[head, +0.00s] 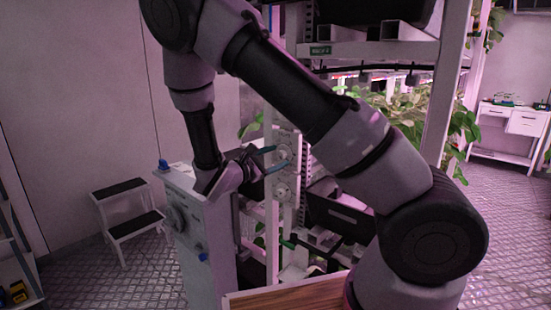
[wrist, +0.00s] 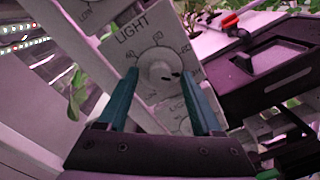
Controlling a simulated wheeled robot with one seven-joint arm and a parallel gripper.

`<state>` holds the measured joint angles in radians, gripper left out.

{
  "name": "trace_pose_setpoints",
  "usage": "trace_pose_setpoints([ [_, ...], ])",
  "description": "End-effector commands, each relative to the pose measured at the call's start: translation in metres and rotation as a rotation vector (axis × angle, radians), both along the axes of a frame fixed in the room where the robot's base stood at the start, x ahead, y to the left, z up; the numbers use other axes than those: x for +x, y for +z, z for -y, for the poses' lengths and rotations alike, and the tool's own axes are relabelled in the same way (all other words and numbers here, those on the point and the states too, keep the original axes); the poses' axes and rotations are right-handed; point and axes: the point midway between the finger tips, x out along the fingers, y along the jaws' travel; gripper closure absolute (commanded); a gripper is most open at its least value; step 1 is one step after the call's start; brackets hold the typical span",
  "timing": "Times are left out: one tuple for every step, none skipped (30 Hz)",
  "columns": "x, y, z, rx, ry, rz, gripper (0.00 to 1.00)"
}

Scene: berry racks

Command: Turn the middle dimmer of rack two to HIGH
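The dimmer panel (head: 290,140) is a pale strip on the rack's upright, with several round knobs in a column. In the wrist view a white round knob (wrist: 160,73) sits on a plate marked LIGHT, with small scale marks around it. A dark mark on the knob points to the right of the picture. My gripper (head: 279,157) is in front of the panel near the middle knob. In the wrist view its two teal fingers (wrist: 164,88) are apart, one on each side of the knob, with visible gaps. Contact cannot be told.
A green rack label (head: 320,50) is on the shelf edge. A dark crate (head: 340,212) sits just right of the panel, with leafy plants behind. A grey cabinet (head: 205,240) with a blue knob stands close on the left, and a step stool (head: 128,210) stands beyond it.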

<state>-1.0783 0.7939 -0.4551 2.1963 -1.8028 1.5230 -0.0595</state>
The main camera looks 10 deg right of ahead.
Motion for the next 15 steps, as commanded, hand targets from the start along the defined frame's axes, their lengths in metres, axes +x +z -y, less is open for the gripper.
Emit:
trace_pose_setpoints([
  [0.0, 0.0, 0.0, 0.0, 0.0, 0.0, 0.33],
  [0.0, 0.0, 0.0, 0.0, 0.0, 0.0, 0.33],
  [0.0, 0.0, 0.0, 0.0, 0.0, 0.0, 0.33],
  [0.0, 0.0, 0.0, -0.001, 0.0, -0.001, 0.33],
  [0.0, 0.0, 0.0, -0.001, 0.0, -0.001, 0.33],
  [0.0, 0.0, -0.001, -0.001, 0.0, -0.001, 0.33],
  [-0.001, 0.0, -0.002, -0.001, 0.001, 0.0, 0.33],
  [-0.002, 0.0, -0.003, 0.0, 0.001, -0.001, 0.33],
  [-0.003, 0.0, -0.006, 0.0, 0.003, -0.001, 0.33],
  [-0.005, 0.0, -0.009, -0.001, 0.004, -0.001, 0.33],
  [-0.008, 0.0, -0.013, 0.0, 0.004, -0.001, 0.33],
  [-0.012, 0.0, -0.019, 0.001, 0.004, 0.0, 0.33],
  [-0.015, 0.0, -0.024, 0.0, 0.005, 0.0, 0.33],
  [-0.018, 0.0, -0.029, -0.001, 0.005, -0.001, 0.33],
  [-0.023, 0.0, -0.036, 0.0, 0.005, 0.0, 0.33],
])
